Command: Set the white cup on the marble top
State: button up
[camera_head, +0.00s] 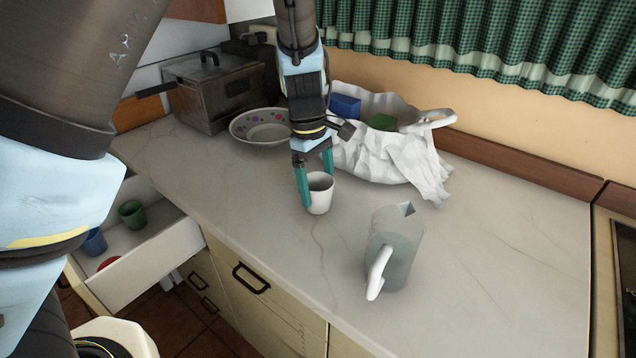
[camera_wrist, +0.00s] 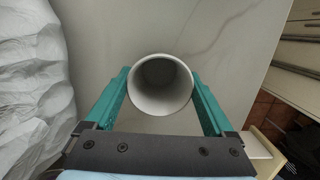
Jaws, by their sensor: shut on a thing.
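The white cup (camera_head: 320,194) is upright between the fingers of my gripper (camera_head: 316,190), over the marble top (camera_head: 480,240). In the head view its base looks at or just above the marble; I cannot tell whether it touches. In the wrist view I look down into the empty white cup (camera_wrist: 161,86), with a teal finger of my gripper (camera_wrist: 160,98) on each side of it. My gripper is shut on the cup. The marble top also shows around the cup in the wrist view (camera_wrist: 225,35).
A grey pitcher (camera_head: 402,240) stands to the right. A crumpled white bag (camera_head: 390,160) lies behind the cup, and a bowl (camera_head: 262,127) and metal box (camera_head: 215,90) stand behind left. An open drawer (camera_head: 150,265) holds cups. The marble in front is clear.

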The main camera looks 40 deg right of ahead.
jog(key=shift+f, duration=0.1)
jog(key=o, duration=1.2)
jog(key=r, duration=0.4)
jog(key=w+r+b, duration=0.1)
jog(key=r, duration=0.3)
jog(key=r+b, duration=0.1)
jog(key=r, duration=0.3)
jog(key=shift+w+a, duration=0.2)
jog(key=shift+w, duration=0.15)
jog(key=w+a+f, duration=0.1)
jog(key=w+a, duration=0.6)
jog(key=a, duration=0.3)
jog(key=a+f+m+t, duration=0.1)
jog(key=a, duration=0.9)
jog(key=a+f+m+t, duration=0.1)
jog(key=a, duration=0.9)
jog(key=a+f+m+t, duration=0.1)
jog(key=a+m, duration=0.1)
jog(key=a, duration=0.8)
jog(key=shift+w+a+f, duration=0.15)
jog(key=shift+a+f, duration=0.2)
jog(key=shift+f, duration=0.05)
